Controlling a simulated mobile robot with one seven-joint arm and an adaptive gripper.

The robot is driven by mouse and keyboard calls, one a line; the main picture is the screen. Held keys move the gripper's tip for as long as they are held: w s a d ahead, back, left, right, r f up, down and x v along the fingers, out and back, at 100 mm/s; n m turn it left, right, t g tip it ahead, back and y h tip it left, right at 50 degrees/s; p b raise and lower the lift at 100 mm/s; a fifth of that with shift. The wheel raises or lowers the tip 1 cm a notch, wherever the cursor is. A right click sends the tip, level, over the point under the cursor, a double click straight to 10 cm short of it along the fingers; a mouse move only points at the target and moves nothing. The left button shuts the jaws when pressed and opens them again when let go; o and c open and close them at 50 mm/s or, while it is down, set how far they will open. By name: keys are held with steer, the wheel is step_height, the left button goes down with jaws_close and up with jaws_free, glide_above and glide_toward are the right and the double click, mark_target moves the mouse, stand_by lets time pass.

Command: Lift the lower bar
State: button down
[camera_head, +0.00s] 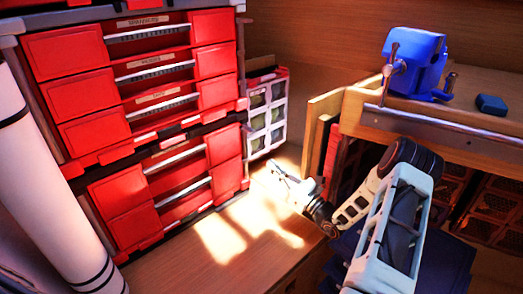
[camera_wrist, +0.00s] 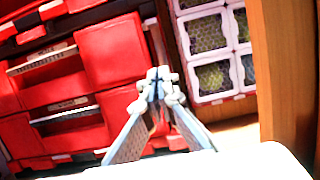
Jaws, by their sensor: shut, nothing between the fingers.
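A red drawer cabinet with grey metal bars across its drawer fronts stands at the left in the head view. The lowest bar (camera_head: 183,190) crosses the bottom drawer of the lower unit, and another bar (camera_head: 175,156) is above it. Two such bars show at the left in the wrist view, an upper one (camera_wrist: 42,58) and a lower one (camera_wrist: 65,114). I cannot tell for sure which is the lower bar meant. My gripper (camera_head: 272,172) is shut and empty, right of the cabinet; its fingertips (camera_wrist: 158,84) meet in front of the cabinet's right side, apart from the bars.
A rack of clear-fronted bins (camera_head: 266,112) stands just right of the cabinet. A workbench with a blue vise (camera_head: 414,63) and a front rail (camera_head: 450,123) is at the right. A white roll (camera_head: 45,185) leans at the left. The sunlit wooden surface (camera_head: 215,240) is clear.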

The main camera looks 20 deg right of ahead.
steer(key=w+a+r+b, duration=0.2)
steer(key=w+a+r, duration=0.1)
steer(key=w+r, duration=0.3)
steer(key=x, duration=0.2)
steer(key=shift+w+b, duration=0.4)
steer(key=shift+w, duration=0.1)
